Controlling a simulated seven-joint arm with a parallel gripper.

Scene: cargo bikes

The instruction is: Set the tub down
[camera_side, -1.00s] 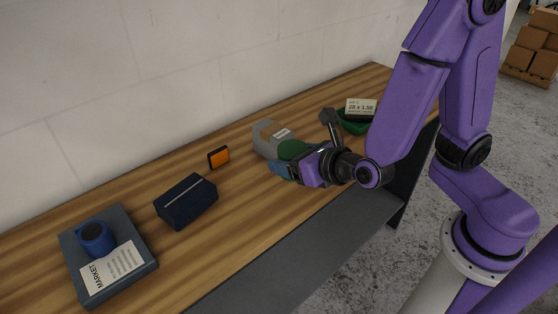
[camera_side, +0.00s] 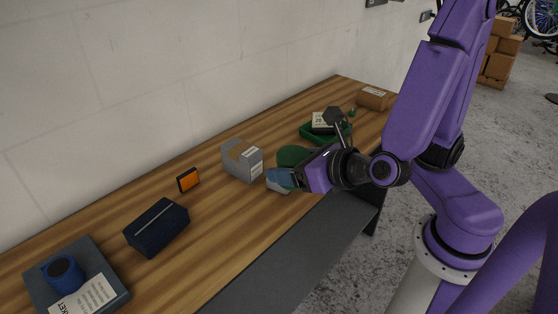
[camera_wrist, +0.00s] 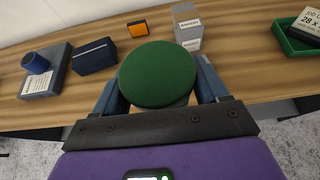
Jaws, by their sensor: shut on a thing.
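The tub has a round green lid (camera_wrist: 158,74) that fills the space between my fingers in the wrist view. In the side view its green top (camera_side: 292,155) shows behind my fingers, with a pale body mostly hidden below. My gripper (camera_side: 281,180) is shut on the tub, with one blue finger on each side in the wrist view (camera_wrist: 160,88). The tub is over the front part of the wooden bench (camera_side: 215,215), right of the grey box. I cannot tell whether its base touches the bench.
Further left are an orange-faced box (camera_side: 188,180), a navy box (camera_side: 157,228) and a blue cup (camera_side: 62,272) on a slate-blue box. A green tray (camera_side: 312,134) and brown carton (camera_side: 372,98) lie right.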

